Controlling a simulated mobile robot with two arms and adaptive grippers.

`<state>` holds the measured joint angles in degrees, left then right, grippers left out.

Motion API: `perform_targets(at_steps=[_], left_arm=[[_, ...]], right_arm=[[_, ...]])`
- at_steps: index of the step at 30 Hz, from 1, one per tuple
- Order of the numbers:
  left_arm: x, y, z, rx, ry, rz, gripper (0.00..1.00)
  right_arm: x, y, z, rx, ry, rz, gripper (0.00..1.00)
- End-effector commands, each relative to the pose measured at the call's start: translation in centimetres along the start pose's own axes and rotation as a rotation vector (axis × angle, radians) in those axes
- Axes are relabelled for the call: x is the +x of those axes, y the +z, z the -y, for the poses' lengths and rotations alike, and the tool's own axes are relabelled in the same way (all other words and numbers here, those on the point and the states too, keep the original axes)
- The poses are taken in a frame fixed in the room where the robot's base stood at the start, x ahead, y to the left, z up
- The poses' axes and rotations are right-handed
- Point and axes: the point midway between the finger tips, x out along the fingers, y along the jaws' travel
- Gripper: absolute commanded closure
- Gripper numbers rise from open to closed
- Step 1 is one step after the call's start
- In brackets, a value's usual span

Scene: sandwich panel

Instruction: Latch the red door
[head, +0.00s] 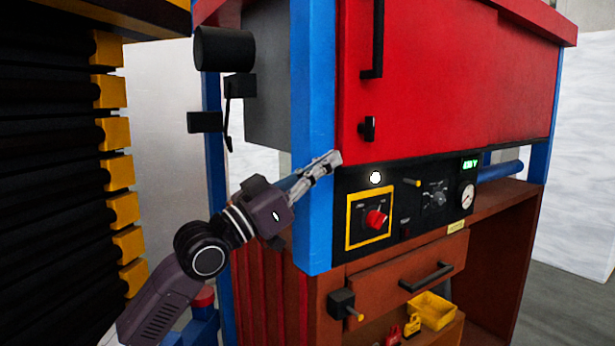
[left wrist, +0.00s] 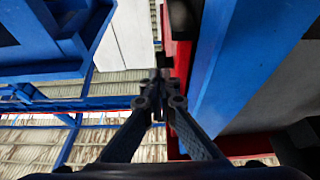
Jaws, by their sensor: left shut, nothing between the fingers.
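The red door (head: 450,85) fills the upper front of the blue-framed cabinet in the head view and looks closed against the frame. A black vertical handle (head: 374,38) is at its upper left, and a small black latch (head: 368,128) sits at its lower left corner. My left gripper (head: 338,158) is shut and empty, with its fingertips just left of and below the latch, in front of the blue post; I cannot tell if it touches anything. In the left wrist view its fingers (left wrist: 160,88) are together beside a red edge. My right gripper is not in view.
Below the door is a black control panel (head: 408,205) with a red knob (head: 376,219) and a gauge. A brown drawer (head: 400,280) and a shelf with a yellow bin (head: 432,310) are beneath. The blue post (head: 313,100) stands close to my left gripper. Black rolls with yellow blocks (head: 118,172) stand at left.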

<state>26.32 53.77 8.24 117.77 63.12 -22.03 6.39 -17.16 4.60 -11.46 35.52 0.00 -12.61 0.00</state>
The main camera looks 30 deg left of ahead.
Motion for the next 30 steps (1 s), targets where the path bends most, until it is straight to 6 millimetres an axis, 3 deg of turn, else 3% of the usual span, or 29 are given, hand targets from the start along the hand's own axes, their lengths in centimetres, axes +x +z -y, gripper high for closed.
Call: perform_targets(at_steps=[15, 30], left_arm=[[-4.2, 0.1, 0.1, 0.0, -0.001, 0.001, 1.0], [-4.8, 0.0, 0.0, 0.001, 0.0, -0.001, 1.0]], right_arm=[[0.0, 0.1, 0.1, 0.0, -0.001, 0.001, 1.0], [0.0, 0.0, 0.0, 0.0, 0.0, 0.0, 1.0]])
